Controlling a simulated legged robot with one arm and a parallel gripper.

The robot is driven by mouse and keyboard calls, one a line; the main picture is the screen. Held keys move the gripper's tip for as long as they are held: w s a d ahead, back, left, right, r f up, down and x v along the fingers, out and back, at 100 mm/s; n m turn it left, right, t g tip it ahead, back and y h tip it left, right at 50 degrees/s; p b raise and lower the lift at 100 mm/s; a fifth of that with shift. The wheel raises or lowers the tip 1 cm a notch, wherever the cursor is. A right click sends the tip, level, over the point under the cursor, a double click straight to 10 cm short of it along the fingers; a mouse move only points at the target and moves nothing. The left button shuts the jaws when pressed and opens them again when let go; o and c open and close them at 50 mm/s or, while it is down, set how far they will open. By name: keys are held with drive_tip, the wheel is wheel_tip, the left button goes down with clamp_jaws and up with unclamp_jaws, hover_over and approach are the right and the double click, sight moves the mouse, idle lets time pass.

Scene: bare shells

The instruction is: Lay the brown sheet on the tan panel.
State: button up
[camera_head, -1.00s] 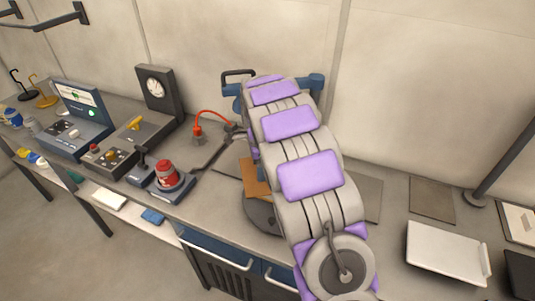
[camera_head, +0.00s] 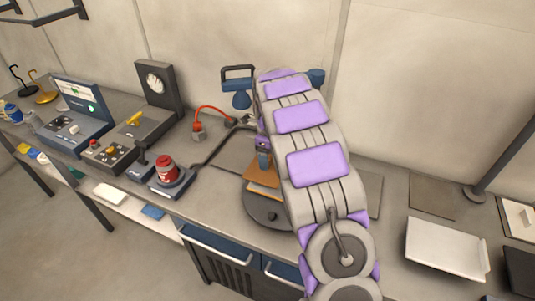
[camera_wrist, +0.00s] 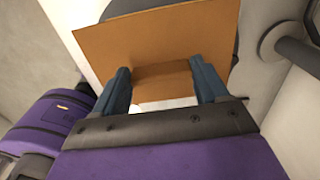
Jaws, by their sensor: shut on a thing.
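The brown sheet (camera_wrist: 150,42) fills the upper middle of the wrist view. A brown block on it sits between the two blue fingers of my gripper (camera_wrist: 162,76), which is shut on it. In the head view the brown sheet (camera_head: 262,172) shows beside my arm, above a dark round base (camera_head: 268,216), with my gripper (camera_head: 264,158) over it. A pale edge and an orange-tan strip (camera_head: 263,191) show just below the sheet; this may be the tan panel, mostly hidden. I cannot tell whether sheet and strip touch.
A red-topped device (camera_head: 168,172) and control boxes (camera_head: 130,130) stand on the left of the bench. A blue lamp-like item (camera_head: 240,92) stands behind. A white tray (camera_head: 444,248) lies at the right. Flat grey bench shows between my arm and the tray.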

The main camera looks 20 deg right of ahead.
drive_tip(key=f, duration=0.1)
drive_tip(key=f+b, duration=0.1)
drive_tip(key=f, duration=0.1)
drive_tip(key=shift+d+f+b, duration=0.25)
drive_tip(key=shift+d+b, duration=0.05)
drive_tip(key=shift+d, duration=0.05)
drive_tip(key=shift+a+f+b, duration=0.25)
drive_tip(key=shift+f+b, duration=0.25)
drive_tip(key=shift+f, duration=0.55)
drive_tip(key=o, duration=1.1)
drive_tip(key=shift+d, duration=0.1)
drive_tip(key=shift+c, duration=0.2)
